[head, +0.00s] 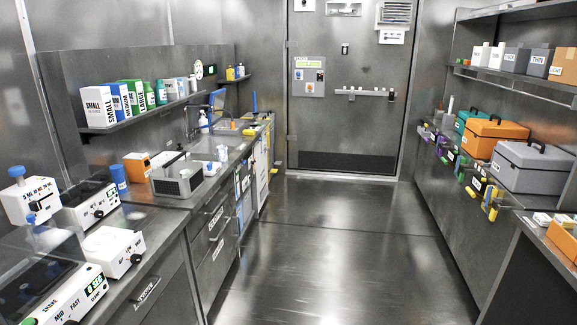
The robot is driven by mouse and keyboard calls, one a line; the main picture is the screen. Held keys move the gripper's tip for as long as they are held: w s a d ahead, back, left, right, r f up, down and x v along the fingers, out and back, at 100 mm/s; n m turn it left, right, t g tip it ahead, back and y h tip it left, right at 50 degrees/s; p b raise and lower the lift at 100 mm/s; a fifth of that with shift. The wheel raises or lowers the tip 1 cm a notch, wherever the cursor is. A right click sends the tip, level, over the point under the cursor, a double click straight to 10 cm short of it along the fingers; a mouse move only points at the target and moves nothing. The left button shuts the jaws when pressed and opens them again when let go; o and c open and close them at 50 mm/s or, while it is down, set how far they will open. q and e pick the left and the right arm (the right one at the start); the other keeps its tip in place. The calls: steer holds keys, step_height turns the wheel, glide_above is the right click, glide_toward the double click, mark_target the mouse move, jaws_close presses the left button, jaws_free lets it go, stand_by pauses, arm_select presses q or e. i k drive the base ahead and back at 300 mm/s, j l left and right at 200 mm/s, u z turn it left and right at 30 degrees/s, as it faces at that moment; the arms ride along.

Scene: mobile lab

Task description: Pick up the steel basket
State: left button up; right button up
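The steel basket (180,184) stands on the left counter, near its front edge, in the middle distance. It is a grey, open-topped box with a handle raised above it. Some of its inside is too small to make out. Neither of my grippers shows in the head view, so nothing of mine is near the basket in this picture.
White lab devices (110,250) crowd the near left counter. A blue-capped bottle (119,178) and an orange-and-white box (137,166) stand left of the basket. A sink (215,147) lies behind it. The floor (330,250) is clear up to the closed door (345,90).

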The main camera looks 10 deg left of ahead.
mark_target(166, 182)
steer(key=i+u, duration=0.2)
steer(key=i, duration=0.7)
steer(key=i+u, duration=0.2)
steer(key=i, duration=0.7)
steer(key=i+u, duration=0.35)
steer(key=i+l+u, duration=0.35)
steer(key=i, duration=0.15)
steer(key=j, duration=0.1)
